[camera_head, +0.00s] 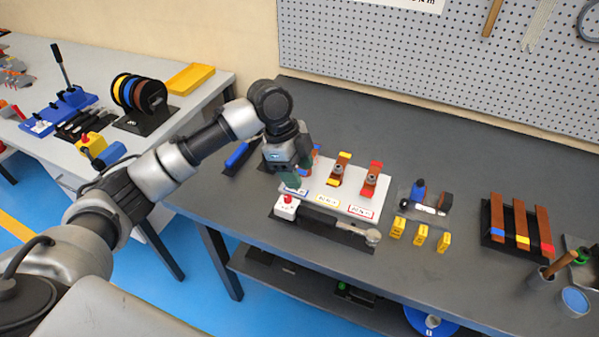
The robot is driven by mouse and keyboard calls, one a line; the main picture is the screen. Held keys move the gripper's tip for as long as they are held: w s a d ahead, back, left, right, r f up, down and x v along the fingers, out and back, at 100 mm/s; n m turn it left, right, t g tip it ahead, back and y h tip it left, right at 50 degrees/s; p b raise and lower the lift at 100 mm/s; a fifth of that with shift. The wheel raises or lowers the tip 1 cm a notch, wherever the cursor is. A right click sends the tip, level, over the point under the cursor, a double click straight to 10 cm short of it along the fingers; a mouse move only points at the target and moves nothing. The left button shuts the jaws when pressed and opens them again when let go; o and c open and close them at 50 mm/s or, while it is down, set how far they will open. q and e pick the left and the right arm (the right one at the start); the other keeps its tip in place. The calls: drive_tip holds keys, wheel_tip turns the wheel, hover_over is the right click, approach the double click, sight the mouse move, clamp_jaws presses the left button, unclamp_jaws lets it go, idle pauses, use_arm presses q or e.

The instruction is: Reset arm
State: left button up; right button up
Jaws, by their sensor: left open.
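My left arm reaches in from the left over the dark bench (210,190). My left gripper (296,175) points down at the left end of a white board (325,195) and is open. It partly hides the board's left station, where a little blue and orange shows beside the fingers. I cannot tell whether the fingers touch anything there. The board's other stations hold a yellow-marked piece (340,170) and a red-marked piece (371,180). My right gripper is not in view.
Small yellow blocks (420,236) lie right of the board. A black rack (500,245) holds copper bars with coloured ends. A cup (541,282) stands at the right. A blue-handled tool (238,155) lies left of my gripper. A pegboard (440,65) stands behind.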

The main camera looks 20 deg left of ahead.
use_arm(q)
drive_tip(key=s+d+f+n+t, duration=0.2)
drive_tip(key=s+d+f+n, duration=0.45)
drive_tip(key=s+f, duration=0.55)
drive_tip(key=s+a+f+n+t+y, duration=0.1)
drive_tip(key=s+a+n+y, duration=0.1)
drive_tip(key=s+a+n, duration=0.45)
drive_tip(key=s+a+n+t+y, duration=0.15)
drive_tip(key=s+n, duration=0.25)
drive_tip(key=s, duration=0.5)
wheel_tip(320, 180, down, 27)
drive_tip(key=g, duration=0.2)
drive_tip(key=s+a+f+m+g, duration=0.1)
drive_tip(key=s+a+f, duration=0.2)
drive_tip(key=s+f, duration=1.2)
drive_tip(key=shift+s, duration=0.7)
